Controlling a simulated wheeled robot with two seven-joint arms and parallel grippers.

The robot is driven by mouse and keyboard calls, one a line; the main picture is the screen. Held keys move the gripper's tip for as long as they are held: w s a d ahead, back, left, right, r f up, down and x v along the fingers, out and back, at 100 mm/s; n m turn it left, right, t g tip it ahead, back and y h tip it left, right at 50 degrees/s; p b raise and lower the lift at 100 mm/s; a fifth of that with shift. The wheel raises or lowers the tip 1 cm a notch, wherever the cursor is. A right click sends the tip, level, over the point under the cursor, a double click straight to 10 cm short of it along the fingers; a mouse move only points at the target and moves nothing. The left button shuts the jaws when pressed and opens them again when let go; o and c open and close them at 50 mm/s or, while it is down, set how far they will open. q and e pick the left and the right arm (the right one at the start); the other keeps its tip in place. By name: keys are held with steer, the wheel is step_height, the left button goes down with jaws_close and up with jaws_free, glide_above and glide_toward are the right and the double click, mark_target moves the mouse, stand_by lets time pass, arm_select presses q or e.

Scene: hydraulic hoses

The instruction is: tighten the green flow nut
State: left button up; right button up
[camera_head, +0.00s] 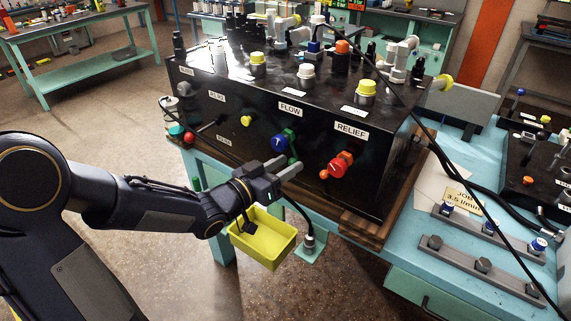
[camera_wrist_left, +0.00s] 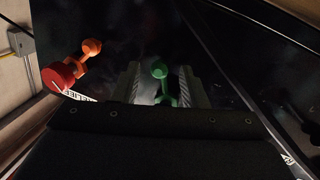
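The black valve box (camera_head: 215,110) carries a FLOW label and a RELIEF label on its front. Below FLOW sits a green fitting (camera_head: 290,134), beside a blue knob (camera_head: 279,144). My left gripper (camera_head: 288,166) is just below and in front of it, with its fingers pointing at the box face. In the left wrist view the green fitting (camera_wrist_left: 159,70) appears between the two fingers of my left gripper (camera_wrist_left: 160,88), with dark gaps on both sides. The fingers are open. Which green part is the nut, I cannot tell. My right gripper is not in view.
A red knob with orange parts (camera_head: 341,164) is right of the green fitting, under RELIEF; it also shows in the left wrist view (camera_wrist_left: 58,77). A black hose runs down to a fitting beside the bin.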

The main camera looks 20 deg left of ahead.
arm_select(q)
steer(key=shift+w+d, duration=0.1)
steer(key=shift+w, duration=0.05)
steer(key=shift+c, duration=0.5)
jaws_close()
